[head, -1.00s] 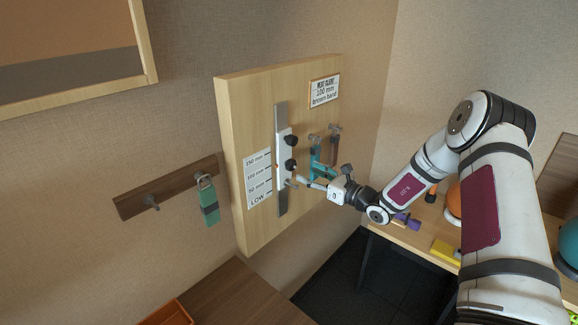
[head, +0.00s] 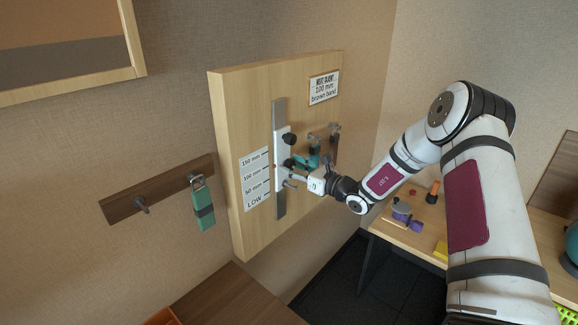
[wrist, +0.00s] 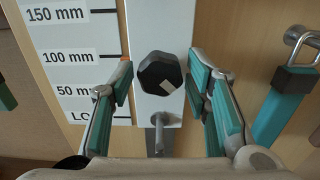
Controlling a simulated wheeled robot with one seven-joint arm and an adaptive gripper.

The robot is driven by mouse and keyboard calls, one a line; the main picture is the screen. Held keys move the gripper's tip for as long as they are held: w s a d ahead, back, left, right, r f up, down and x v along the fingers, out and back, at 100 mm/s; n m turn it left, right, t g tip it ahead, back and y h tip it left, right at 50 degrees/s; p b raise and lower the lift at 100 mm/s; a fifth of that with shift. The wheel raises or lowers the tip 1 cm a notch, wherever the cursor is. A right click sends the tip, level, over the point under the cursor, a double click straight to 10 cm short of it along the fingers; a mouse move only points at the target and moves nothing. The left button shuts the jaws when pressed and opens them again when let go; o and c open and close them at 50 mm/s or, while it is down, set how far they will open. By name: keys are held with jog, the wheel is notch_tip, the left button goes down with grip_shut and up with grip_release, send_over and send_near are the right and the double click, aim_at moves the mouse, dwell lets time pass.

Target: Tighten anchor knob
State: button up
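A white carriage (head: 281,150) sits on a grey vertical rail (head: 279,112) on the wooden board. It carries an upper black knob (head: 289,139) and a lower black knob (head: 289,164); no label tells which is the anchor knob. My gripper (head: 296,172) is at the lower knob. In the wrist view, a dark faceted knob (wrist: 159,73) with a pale mark stands between the two teal-padded fingers of my gripper (wrist: 160,82). The fingers are open, with gaps on both sides. A metal peg (wrist: 158,130) is below the knob.
A height scale (head: 256,180) is left of the rail. A sign (head: 323,88) reads 100 mm, brown band. Teal and brown bands hang from hooks (head: 334,128) right of the carriage. A green band (head: 203,206) hangs on the left rack. A table (head: 410,222) with small objects is right.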

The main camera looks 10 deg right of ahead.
grip_shut()
jog(key=m, duration=0.6)
jog(key=shift+m+b, duration=0.3)
jog(key=m, duration=0.5)
jog(key=shift+m, duration=0.6)
jog(key=m, duration=0.6)
jog(key=shift+m, duration=0.3)
jog(key=m, duration=0.4)
jog(key=shift+m+b, duration=0.3)
jog(key=shift+b, duration=0.05)
